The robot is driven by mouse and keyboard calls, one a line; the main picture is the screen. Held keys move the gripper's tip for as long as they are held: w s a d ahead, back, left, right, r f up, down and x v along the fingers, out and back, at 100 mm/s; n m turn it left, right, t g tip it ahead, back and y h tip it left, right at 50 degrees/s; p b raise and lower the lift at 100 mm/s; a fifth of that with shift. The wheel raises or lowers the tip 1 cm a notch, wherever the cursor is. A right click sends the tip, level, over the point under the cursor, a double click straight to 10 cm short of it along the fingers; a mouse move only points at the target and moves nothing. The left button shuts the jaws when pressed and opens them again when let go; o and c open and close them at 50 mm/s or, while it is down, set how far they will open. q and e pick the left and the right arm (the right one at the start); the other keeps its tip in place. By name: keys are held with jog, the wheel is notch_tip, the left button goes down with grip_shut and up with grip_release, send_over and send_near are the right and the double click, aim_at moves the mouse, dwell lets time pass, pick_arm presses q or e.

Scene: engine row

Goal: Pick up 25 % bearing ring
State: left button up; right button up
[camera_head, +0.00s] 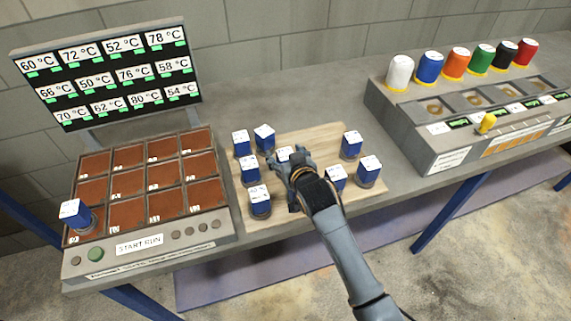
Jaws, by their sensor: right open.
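Several blue cube-like pieces with white tops and dark round bases stand on a wooden board (315,135); one is at the back left (264,138) and one at the right (369,171). Their top labels are too small to read, so I cannot tell which is the 25 % bearing ring. My right gripper (288,167) is open over the middle of the board. One blue piece (284,154) shows just behind its fingers, partly hidden; I cannot tell whether they touch. Another piece (337,180) stands close to the right of the gripper. My left gripper is not in view.
At left, a panel of brown pads (166,175) has one blue piece (75,215) on its front-left corner. A temperature display (105,75) stands behind it. At right, a grey console (440,140) carries several coloured caps. Bare bench (320,95) lies behind the board.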

grip_shut()
jog(key=shift+r, duration=0.1)
jog(key=shift+r, duration=0.1)
dwell(0.3)
